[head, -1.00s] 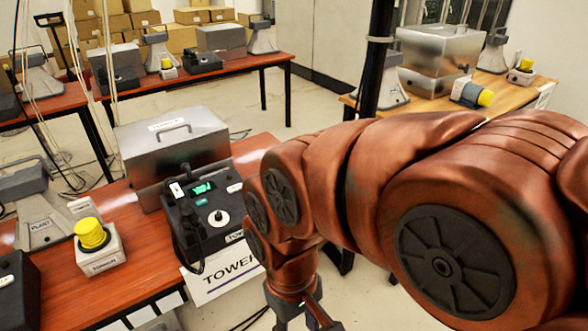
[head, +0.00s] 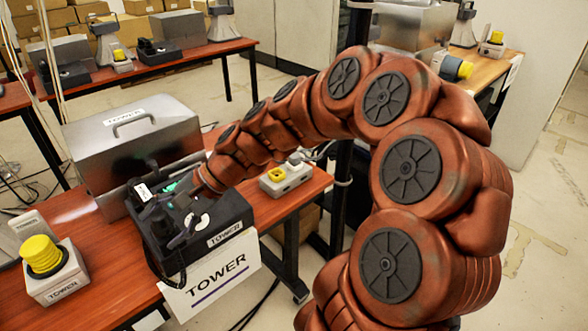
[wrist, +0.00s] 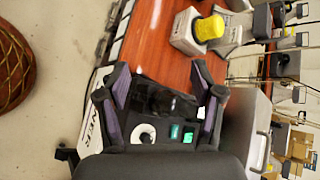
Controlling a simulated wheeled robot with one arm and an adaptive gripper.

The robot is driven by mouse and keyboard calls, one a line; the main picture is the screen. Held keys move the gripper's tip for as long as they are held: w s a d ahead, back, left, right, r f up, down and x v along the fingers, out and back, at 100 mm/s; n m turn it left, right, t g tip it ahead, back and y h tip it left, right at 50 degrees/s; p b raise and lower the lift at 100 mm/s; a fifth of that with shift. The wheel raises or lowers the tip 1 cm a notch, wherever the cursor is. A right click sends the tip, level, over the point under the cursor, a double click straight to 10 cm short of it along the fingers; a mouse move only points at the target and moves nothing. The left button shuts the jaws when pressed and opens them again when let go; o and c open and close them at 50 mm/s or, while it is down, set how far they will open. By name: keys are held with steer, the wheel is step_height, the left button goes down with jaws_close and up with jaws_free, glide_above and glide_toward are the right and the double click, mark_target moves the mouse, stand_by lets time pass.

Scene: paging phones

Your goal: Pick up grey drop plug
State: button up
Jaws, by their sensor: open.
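My gripper (head: 180,226) is open above the black TOWER phone unit (head: 233,212). In the wrist view its two dark fingers (wrist: 161,72) stand apart on either side of the phone (wrist: 150,102), with nothing held. Between and just below them show a black handset, a round white knob (wrist: 146,133) and a green display (wrist: 175,131). A grey box (head: 286,180) with a yellow ring sits right of the phone, with a small grey piece (head: 294,158) at its back. I cannot tell for sure which piece is the grey drop plug.
A silver case (head: 135,145) stands behind the phone on the red wooden table (head: 95,285). A yellow-capped box (head: 55,270) is at left. A TOWER sign (head: 212,288) hangs at the front edge. Other tables with equipment stand behind; the floor at right is open.

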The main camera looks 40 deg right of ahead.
steer(key=w+d+f+m+t+b, duration=0.1)
steer(key=w+d+m+t+b, duration=0.1)
steer(key=w+d+m+t, duration=0.45)
steer(key=m+t+h+b, duration=0.4)
steer(key=m+t+h, duration=0.1)
steer(key=m, duration=0.6)
glide_above(298, 160)
steer(key=s+a, duration=0.1)
steer(key=a, duration=1.4)
step_height(298, 160, down, 7)
steer(key=s+d+f+m+h, duration=0.1)
steer(key=d+f+m, duration=0.1)
steer(key=d, duration=0.3)
steer(key=s+d+f+m+h, duration=0.2)
steer(key=d+m, duration=0.1)
steer(key=d, duration=0.1)
steer(key=s+d+f+m+h+b, duration=0.1)
steer(key=d+f+m+h, duration=0.1)
steer(key=d, duration=0.3)
steer(key=shift+s+d+f+m+t, duration=0.25)
steer(key=shift+s+d+f, duration=0.05)
steer(key=shift+s+f, duration=0.05)
steer(key=shift+w+d+f, duration=0.1)
steer(key=shift+w, duration=1.05)
steer(key=w, duration=0.2)
steer(key=w+f, duration=0.1)
steer(key=w, duration=0.1)
steer(key=shift+d, duration=0.15)
steer(key=shift+w, duration=0.6)
